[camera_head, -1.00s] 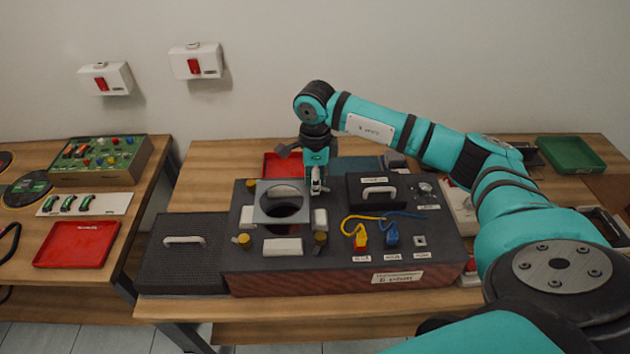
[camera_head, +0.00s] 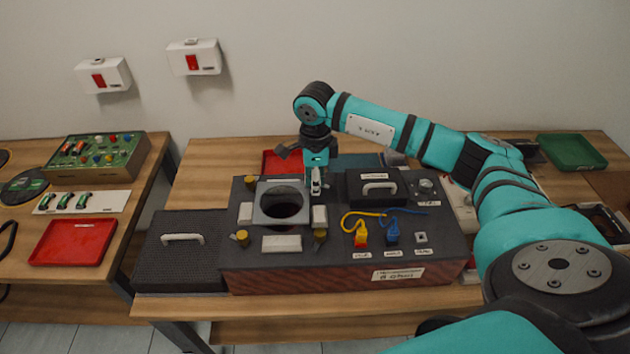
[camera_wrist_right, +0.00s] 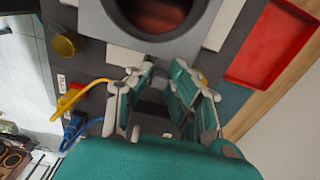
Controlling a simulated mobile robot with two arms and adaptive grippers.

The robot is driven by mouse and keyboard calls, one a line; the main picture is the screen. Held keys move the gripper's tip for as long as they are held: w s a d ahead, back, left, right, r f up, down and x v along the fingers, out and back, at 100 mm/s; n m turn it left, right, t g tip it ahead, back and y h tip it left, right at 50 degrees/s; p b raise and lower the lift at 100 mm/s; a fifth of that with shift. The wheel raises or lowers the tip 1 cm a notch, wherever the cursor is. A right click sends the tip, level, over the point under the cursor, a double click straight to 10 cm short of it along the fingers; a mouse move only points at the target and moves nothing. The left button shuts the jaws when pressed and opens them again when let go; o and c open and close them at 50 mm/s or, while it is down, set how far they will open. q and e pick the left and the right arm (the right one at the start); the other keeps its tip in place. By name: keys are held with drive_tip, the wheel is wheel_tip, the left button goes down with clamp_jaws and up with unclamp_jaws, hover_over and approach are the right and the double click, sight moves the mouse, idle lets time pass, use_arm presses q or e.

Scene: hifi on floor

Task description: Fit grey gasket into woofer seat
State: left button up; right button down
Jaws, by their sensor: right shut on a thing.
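The grey gasket (camera_head: 261,213) is a square plate with a large round hole, over the left part of the black hifi cabinet's top (camera_head: 337,255). My right gripper (camera_head: 316,186) reaches down at its right edge and is shut on it. In the right wrist view the gasket (camera_wrist_right: 97,18) fills the top, with my right gripper's fingers (camera_wrist_right: 160,75) at its near edge. The woofer seat's dark opening (camera_head: 285,207) shows through the hole; its rim is hidden. Whether the gasket touches the seat, I cannot tell. My left gripper is out of view.
Pale blocks (camera_head: 282,243) and yellow-topped knobs (camera_head: 320,236) surround the gasket closely. A black handled block (camera_head: 378,189) and yellow and blue plugs (camera_head: 361,238) are to the right. A black handled panel (camera_head: 184,252) lies left. A red tray (camera_head: 283,162) is behind.

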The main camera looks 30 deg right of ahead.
drive_tip(key=shift+f+b, duration=1.5)
drive_tip(key=shift+f, duration=0.5)
drive_tip(key=c, duration=1.2)
unclamp_jaws()
drive_tip(key=shift+o, duration=0.2)
drive_tip(key=shift+r, duration=0.15)
wheel_tip(320, 180, up, 12)
drive_tip(key=shift+f, duration=0.15)
